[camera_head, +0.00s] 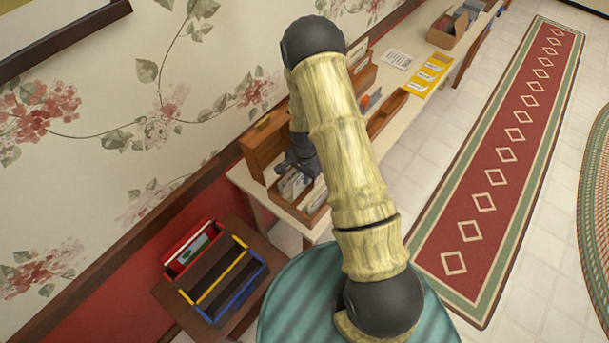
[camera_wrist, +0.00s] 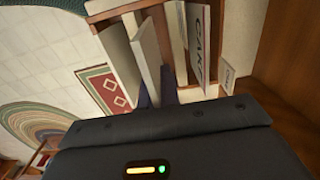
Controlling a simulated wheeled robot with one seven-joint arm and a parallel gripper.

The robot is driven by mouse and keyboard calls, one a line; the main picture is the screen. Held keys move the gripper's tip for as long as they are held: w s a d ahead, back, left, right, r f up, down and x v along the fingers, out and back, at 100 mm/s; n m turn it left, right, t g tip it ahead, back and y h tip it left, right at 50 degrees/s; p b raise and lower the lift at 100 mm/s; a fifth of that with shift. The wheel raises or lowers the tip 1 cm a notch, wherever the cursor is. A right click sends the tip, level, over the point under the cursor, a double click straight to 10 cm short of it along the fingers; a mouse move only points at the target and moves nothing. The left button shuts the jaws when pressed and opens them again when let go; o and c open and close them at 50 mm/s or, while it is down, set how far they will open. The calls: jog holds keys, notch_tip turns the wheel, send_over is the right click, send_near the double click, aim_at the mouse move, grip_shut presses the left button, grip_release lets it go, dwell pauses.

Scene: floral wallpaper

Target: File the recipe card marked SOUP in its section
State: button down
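My gripper (camera_head: 300,162) is down at a wooden recipe box (camera_head: 318,208) on the long side table. In the wrist view its dark body fills the bottom, and a dark bluish finger (camera_wrist: 158,92) reaches in among several pale cards (camera_wrist: 145,48). I cannot tell whether it pinches one. A divider marked CAKE (camera_wrist: 200,40) stands to the right, with a small tab with blurred lettering (camera_wrist: 228,77) beside it. The box's raised wooden lid (camera_head: 262,145) shows in the head view. No lettering that reads SOUP is legible. My arm hides part of the table.
More wooden boxes (camera_head: 388,115), a yellow card tray (camera_head: 428,75), a white sheet (camera_head: 398,59) and a bin (camera_head: 447,30) stand farther along the table. A low stand at lower left holds a red, yellow and blue rack (camera_head: 240,290). The patterned wall is close behind.

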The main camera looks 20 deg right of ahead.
aim_at(304, 187)
jog(key=shift+f+b, duration=2.1)
jog(key=shift+f, duration=0.85)
jog(key=c, duration=1.6)
grip_release()
jog(key=shift+o, duration=0.2)
jog(key=shift+r, duration=0.1)
jog(key=shift+w+r, duration=0.2)
jog(key=shift+r, duration=0.25)
jog(key=r+b, duration=0.3)
jog(key=r, duration=1.3)
jog(key=shift+s+r, duration=0.2)
